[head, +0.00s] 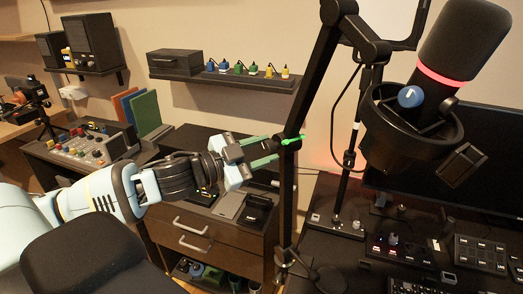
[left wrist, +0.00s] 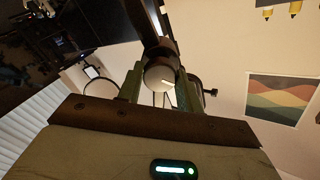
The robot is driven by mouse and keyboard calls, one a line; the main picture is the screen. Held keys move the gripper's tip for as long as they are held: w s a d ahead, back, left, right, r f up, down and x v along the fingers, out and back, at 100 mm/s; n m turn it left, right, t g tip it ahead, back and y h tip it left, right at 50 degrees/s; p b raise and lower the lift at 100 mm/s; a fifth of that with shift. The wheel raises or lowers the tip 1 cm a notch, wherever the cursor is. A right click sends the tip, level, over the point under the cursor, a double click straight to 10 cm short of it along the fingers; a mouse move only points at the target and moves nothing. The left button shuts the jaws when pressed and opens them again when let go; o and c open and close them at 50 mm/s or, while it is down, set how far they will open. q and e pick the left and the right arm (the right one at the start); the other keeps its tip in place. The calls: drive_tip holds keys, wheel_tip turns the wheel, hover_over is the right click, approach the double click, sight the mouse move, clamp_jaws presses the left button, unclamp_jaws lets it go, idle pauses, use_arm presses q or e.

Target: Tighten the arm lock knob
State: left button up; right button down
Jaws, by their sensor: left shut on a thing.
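The black microphone boom arm (head: 308,90) rises at the middle of the head view. My left gripper (head: 274,149) reaches it from the left, with its green fingers at the arm's joint. A bright green mark (head: 291,141) shows on the arm there. In the left wrist view, a round grey knob with a pale line (left wrist: 160,76) sits between the two fingers of my left gripper (left wrist: 158,84). The gripper is shut on this knob. In the head view the knob is not clearly visible. My right gripper is not in view.
A microphone (head: 462,45) in a black shock mount with a blue knob (head: 410,97) hangs at the right. A drawer cabinet (head: 195,228) stands below my left gripper. A dark desk with control panels (head: 480,254) is at the right.

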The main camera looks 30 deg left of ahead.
use_arm(q)
drive_tip(key=m, duration=0.4)
drive_tip(key=shift+m, duration=0.3)
drive_tip(key=m, duration=0.3)
drive_tip(key=shift+m, duration=0.5)
drive_tip(key=o, duration=1)
drive_tip(key=shift+s, duration=0.1)
drive_tip(key=shift+s+a+f, duration=0.1)
drive_tip(key=shift+s+a, duration=0.2)
drive_tip(key=shift+s, duration=0.15)
drive_tip(key=shift+v, duration=3.25)
